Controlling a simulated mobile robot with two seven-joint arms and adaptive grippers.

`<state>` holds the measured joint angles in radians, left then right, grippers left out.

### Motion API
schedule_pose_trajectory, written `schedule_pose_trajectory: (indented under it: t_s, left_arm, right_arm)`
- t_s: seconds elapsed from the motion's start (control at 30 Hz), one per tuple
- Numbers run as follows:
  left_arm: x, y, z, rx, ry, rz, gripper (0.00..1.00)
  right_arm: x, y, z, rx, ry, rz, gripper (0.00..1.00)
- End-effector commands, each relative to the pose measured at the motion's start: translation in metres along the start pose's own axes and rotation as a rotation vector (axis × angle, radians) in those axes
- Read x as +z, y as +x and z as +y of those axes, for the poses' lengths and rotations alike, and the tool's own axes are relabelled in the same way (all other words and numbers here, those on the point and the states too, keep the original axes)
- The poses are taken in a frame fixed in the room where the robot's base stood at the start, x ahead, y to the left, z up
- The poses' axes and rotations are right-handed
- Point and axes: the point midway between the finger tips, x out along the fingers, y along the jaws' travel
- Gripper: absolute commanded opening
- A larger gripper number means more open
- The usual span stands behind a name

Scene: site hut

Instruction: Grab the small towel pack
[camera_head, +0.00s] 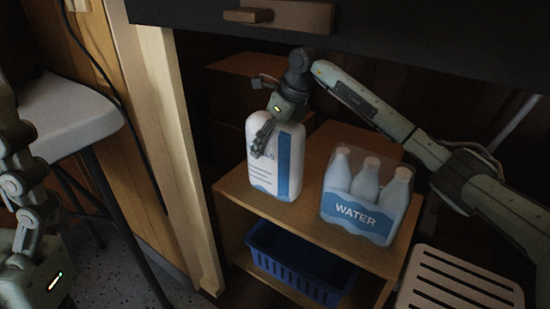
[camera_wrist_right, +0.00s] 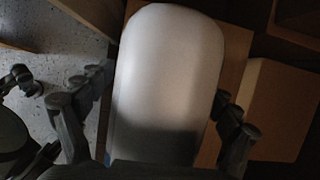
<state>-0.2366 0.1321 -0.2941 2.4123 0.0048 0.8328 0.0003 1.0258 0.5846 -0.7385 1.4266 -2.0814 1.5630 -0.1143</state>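The small towel pack is most likely the white pack with a blue band (camera_head: 287,165), standing upright on the wooden shelf unit (camera_head: 310,232); its lettering is too small to read. My right gripper (camera_head: 263,120) is at the top of this pack, with one finger in front of its face. The other finger is partly hidden. In the right wrist view the plain white pack (camera_wrist_right: 168,70) lies between the two open fingers of the right gripper (camera_wrist_right: 160,105), very close to both; firm contact cannot be seen. My left gripper (camera_head: 25,205) shows only partly at the left edge.
A water pack (camera_head: 361,213) stands just right of the white pack. A blue basket (camera_head: 295,275) is on the lower shelf. A dark drawer front (camera_head: 400,30) overhangs above. A slatted stool (camera_head: 460,285) is at the lower right, a grey chair (camera_head: 75,115) at the left.

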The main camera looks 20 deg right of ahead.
Motion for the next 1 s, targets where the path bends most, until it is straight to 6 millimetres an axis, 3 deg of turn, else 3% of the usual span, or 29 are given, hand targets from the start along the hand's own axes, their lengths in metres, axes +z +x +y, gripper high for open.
schedule_pose_trajectory:
  t_s: [0.07, 0.63, 1.0]
  left_arm:
    - [0.0002, -0.0002, 0.0, 0.0, 0.0, -0.001, 0.78]
    - [0.0007, -0.0007, 0.0, -0.001, 0.0, -0.002, 0.78]
    - [0.0009, -0.0013, 0.0, -0.001, 0.0, -0.002, 0.78]
  right_arm:
    - [-0.0001, 0.0, -0.0001, 0.0, 0.0, 0.0, 0.85]
    - [-0.0011, 0.0015, 0.0004, 0.001, 0.0, 0.003, 0.14]
    - [-0.0007, 0.0014, 0.001, 0.002, 0.0, 0.003, 0.12]
